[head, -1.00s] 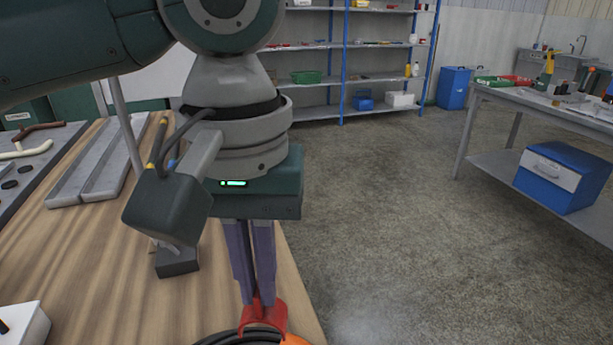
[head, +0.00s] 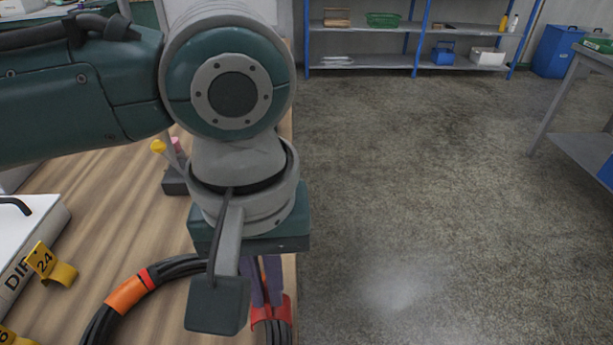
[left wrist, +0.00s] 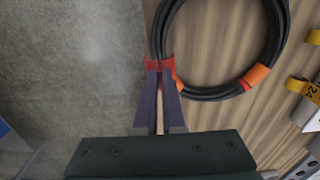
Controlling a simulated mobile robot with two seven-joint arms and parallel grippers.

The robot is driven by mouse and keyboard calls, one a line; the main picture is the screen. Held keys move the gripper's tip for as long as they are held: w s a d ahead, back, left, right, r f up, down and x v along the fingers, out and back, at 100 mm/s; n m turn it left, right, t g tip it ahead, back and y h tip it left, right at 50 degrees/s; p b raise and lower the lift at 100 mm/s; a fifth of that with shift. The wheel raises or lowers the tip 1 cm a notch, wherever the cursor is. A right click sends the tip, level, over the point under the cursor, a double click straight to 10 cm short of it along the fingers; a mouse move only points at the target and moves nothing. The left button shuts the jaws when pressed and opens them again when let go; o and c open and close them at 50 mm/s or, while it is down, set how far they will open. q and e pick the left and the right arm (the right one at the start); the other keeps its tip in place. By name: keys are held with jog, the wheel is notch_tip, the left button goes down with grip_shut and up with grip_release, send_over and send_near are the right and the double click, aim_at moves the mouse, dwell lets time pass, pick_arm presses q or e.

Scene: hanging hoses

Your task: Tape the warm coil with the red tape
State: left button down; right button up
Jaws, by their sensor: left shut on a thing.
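The coil (head: 170,270) is a ring of black hose with orange bands and a thin red mark. It lies near the table's right edge; my arm hides part of it in the head view. It also shows in the left wrist view (left wrist: 277,40). The red tape (head: 284,309) is a short curved piece across the coil's right side; it also shows in the left wrist view (left wrist: 153,65). My left gripper (left wrist: 160,72) points down, its purple fingers shut on the red tape at the coil. I cannot tell whether the tape goes all the way around. My right gripper is not in view.
A white box (head: 38,240) and a yellow tag marked 24 (head: 42,262) are on the wooden table left of the coil. A dark block (head: 174,184) stands behind. Open concrete floor (head: 400,200) is right of the table; shelves (head: 400,62) stand at the back.

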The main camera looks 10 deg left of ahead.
pick_arm(q)
jog(key=shift+r+p, duration=0.15)
jog(key=shift+p, duration=0.25)
jog(key=shift+d+f+b, duration=0.1)
jog(key=shift+f+b, duration=0.2)
jog(key=shift+f, duration=1.75)
jog(key=shift+p, duration=0.4)
jog(key=shift+f, duration=0.3)
jog(key=shift+f+b, duration=0.7)
jog(key=shift+f, duration=0.2)
jog(key=shift+f+b, duration=0.4)
jog(key=shift+f, duration=0.3)
